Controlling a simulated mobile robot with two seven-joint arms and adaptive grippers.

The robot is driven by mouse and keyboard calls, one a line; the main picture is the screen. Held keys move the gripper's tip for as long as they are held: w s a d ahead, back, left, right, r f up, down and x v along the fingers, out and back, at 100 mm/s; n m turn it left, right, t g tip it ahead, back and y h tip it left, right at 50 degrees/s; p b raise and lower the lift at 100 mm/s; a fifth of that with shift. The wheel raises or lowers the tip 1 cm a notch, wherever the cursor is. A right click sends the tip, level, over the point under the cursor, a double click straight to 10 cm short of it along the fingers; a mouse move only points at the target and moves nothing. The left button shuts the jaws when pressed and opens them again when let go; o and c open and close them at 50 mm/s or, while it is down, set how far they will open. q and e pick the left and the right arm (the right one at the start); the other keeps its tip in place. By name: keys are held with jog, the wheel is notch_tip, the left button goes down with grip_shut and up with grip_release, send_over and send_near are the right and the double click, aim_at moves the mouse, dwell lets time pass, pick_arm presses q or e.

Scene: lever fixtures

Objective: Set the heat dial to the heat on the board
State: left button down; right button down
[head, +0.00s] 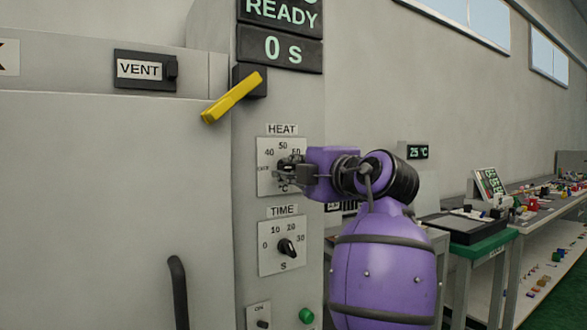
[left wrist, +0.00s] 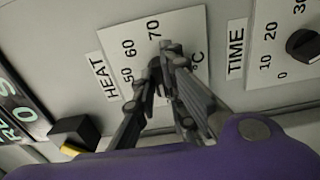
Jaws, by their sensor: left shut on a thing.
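The heat dial (head: 286,168) sits on a white plate (head: 266,186) under the HEAT label, with 40, 50 and 60 showing. My left gripper (head: 292,172) comes at it from the right and is shut on its knob. In the left wrist view the fingers (left wrist: 166,68) close over the knob in front of the plate (left wrist: 117,62), where 50, 60 and 70 show. The knob is mostly hidden, so I cannot tell its setting. A tilted board (head: 489,184) with light writing stands far right; its text is too small to read. My right gripper is not in view.
A yellow lever (head: 232,97) tilts above left, under the 0 s display (head: 280,49). A VENT switch (head: 145,70) is further left. A green button (head: 306,315) is at the bottom.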

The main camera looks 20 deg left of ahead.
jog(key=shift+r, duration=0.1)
pick_arm(q)
jog(key=shift+r+m+p, duration=0.1)
jog(key=shift+m+p, duration=0.4)
jog(key=shift+p, duration=0.25)
jog(key=m+p, duration=0.7)
jog(key=p, duration=0.1)
jog(key=shift+r+m, duration=0.1)
jog(key=shift+m, duration=0.3)
jog(key=m+p, duration=0.7)
jog(key=m, duration=0.1)
jog(key=shift+f+m+p, duration=0.2)
jog(key=shift+m+p, duration=0.3)
jog(key=shift+p, duration=0.15)
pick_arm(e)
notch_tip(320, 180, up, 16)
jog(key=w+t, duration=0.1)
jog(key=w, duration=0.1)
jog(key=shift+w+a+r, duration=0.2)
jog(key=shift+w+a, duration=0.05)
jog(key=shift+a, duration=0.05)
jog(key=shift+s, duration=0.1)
